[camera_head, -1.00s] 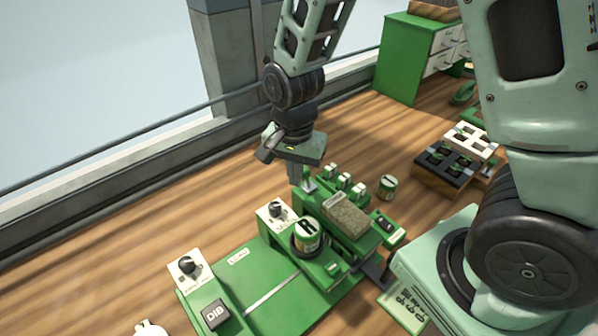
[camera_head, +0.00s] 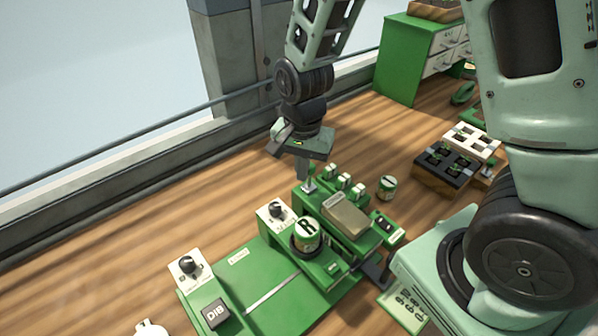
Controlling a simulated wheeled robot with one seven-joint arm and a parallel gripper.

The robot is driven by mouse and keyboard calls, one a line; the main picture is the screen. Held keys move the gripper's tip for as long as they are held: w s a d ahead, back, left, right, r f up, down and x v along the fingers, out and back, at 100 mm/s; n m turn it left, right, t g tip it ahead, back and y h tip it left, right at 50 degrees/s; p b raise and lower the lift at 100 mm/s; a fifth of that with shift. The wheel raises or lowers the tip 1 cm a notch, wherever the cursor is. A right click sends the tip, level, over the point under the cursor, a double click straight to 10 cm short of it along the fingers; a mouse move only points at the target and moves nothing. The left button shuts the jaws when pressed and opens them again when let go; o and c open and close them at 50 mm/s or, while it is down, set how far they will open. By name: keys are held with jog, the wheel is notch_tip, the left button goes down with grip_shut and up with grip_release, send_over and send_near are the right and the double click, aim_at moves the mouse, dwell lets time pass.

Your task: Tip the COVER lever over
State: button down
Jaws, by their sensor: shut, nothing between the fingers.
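The green seeder machine (camera_head: 285,310) stands on the wooden floor or bench, with several small levers along its back edge. One lever (camera_head: 310,186) has a pale green top and stands just below my gripper (camera_head: 303,176). Several white-tagged levers (camera_head: 343,181) stand to its right. No COVER label can be read at this size, so I cannot tell which lever bears it. My gripper is shut and empty, pointing down, very close to the first lever; I cannot tell whether it touches. Its fingertips are partly hard to make out.
A tan, smooth-topped block (camera_head: 346,214) and a round canister marked R (camera_head: 307,234) sit on the machine. A DIB button (camera_head: 214,313) and black knobs (camera_head: 187,266) are at the left. A loose can (camera_head: 388,187) and black tray (camera_head: 446,164) lie right.

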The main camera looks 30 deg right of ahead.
jog(key=shift+s+d+f, duration=0.1)
jog(key=shift+d+f, duration=0.3)
jog(key=shift+d, duration=0.35)
jog(key=shift+w+d, duration=0.15)
jog(key=shift+w, duration=0.1)
notch_tip(320, 180, up, 6)
jog(key=a+p, duration=0.1)
jog(key=p, duration=0.5)
jog(key=shift+a+r, duration=0.2)
jog(key=shift+a, duration=0.1)
jog(key=shift+s, duration=0.1)
